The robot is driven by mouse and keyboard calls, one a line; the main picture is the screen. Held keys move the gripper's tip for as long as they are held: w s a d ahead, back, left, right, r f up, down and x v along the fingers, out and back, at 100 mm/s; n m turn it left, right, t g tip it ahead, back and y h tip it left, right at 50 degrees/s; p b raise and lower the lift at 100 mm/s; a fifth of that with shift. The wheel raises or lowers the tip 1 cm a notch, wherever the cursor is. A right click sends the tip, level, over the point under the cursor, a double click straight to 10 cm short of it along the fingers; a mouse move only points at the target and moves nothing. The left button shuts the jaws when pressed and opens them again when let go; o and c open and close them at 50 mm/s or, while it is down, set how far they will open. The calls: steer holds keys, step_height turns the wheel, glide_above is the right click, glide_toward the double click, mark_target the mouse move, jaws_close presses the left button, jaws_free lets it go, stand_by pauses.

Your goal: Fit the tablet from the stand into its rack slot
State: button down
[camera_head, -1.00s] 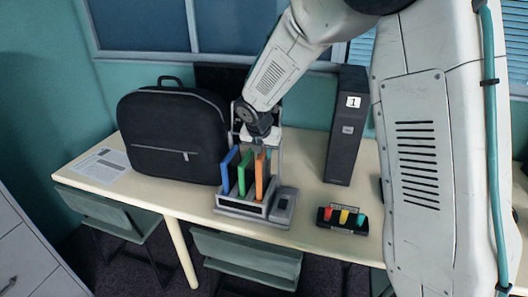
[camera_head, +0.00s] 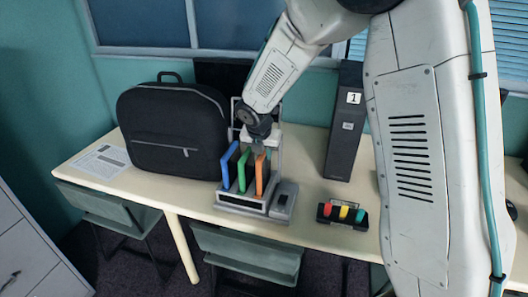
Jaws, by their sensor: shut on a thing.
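The rack (camera_head: 240,206) is a grey frame on the table with upright slots. A blue tablet (camera_head: 226,166) stands at its left and a green tablet (camera_head: 241,172) in the middle. An orange tablet (camera_head: 260,177) is upright at the right of the row, its lower edge at the rack's base. My gripper (camera_head: 257,146) is above the rack, shut on the top of the orange tablet. The fingertips are small and partly hidden, and I cannot tell whether the orange tablet is fully seated.
A black backpack (camera_head: 172,132) stands close left of the rack. A dark upright box marked 1 (camera_head: 343,135) and a small holder (camera_head: 342,222) with coloured pieces are to the right. A paper (camera_head: 103,163) lies at the table's left end.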

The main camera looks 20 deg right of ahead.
steer(key=shift+f, duration=0.8)
steer(key=c, duration=1.3)
jaws_free()
steer(key=shift+o, duration=0.2)
steer(key=shift+r, duration=0.1)
steer(key=shift+r, duration=3.4)
